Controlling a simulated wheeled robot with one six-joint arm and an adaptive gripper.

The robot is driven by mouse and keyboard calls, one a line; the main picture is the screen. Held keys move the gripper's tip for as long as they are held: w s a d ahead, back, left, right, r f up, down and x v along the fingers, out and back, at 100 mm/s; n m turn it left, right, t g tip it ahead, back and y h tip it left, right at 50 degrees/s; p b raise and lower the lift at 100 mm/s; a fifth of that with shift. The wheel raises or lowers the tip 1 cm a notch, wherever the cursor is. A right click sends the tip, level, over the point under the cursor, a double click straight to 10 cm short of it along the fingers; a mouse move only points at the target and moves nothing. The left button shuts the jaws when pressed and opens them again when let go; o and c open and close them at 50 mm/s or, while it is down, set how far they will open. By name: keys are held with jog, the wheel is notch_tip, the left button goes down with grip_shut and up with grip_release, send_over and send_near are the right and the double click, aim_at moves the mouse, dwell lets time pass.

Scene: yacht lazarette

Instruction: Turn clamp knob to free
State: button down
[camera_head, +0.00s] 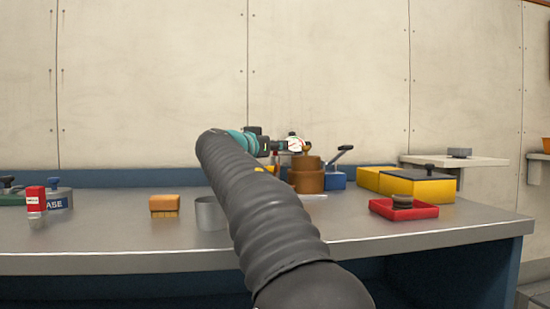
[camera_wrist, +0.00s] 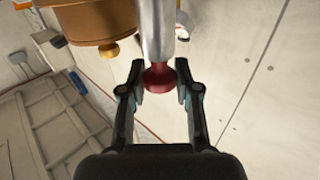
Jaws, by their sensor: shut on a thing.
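A red knob (camera_wrist: 160,77) sits at the end of a silver cylinder (camera_wrist: 155,30) in the wrist view. My gripper (camera_wrist: 160,80) has one finger on each side of the knob and is shut on it. Beside the cylinder is a bronze-coloured body (camera_wrist: 95,18) with a small brass knob (camera_wrist: 109,50). In the head view, my gripper (camera_head: 284,146) is at the back of the bench near a white dial gauge (camera_head: 295,144) and a brown stepped cylinder (camera_head: 307,180). My arm and gripper hide much of the clamp area there.
The grey bench (camera_head: 430,226) also holds a tan brush block (camera_head: 164,205), a metal cup (camera_head: 210,214), a red tray (camera_head: 404,210), yellow boxes (camera_head: 425,189) and a blue block with a lever (camera_head: 335,180). A red-and-white bottle (camera_head: 36,200) stands left.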

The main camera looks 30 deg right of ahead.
jog(key=shift+n+t+y, duration=0.4)
jog(key=shift+n+t, duration=0.1)
jog(key=shift+t, duration=0.1)
jog(key=c, duration=0.9)
grip_release()
jog(key=shift+o, duration=0.2)
jog(key=shift+r, duration=0.1)
jog(key=shift+r, duration=4.85)
